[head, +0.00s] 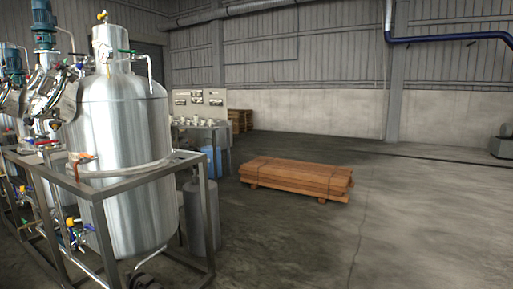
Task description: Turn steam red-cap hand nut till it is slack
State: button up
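Steel stirred tanks stand at the left in the head view. The nearest tank (120,150) is upright in a grey metal frame (95,185). A green-handled valve and pipe (140,53) are at its top, with a yellow-topped fitting (103,17) above. Small red parts (47,142) show among the fittings at far left, and yellow and blue valve handles (72,228) lie lower. I cannot tell which part is the steam red-cap hand nut; it is too small or hidden. My gripper is not in view.
A strapped stack of wooden planks (298,178) lies on the floor in the middle. A bench (205,128) with small items stands behind the near tank, by a blue drum (212,161). A grey cylinder (200,215) stands beside the frame.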

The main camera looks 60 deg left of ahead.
aim_at(60, 66)
jog(key=u, duration=1.65)
jog(key=i, duration=1.2)
jog(key=u, duration=1.9)
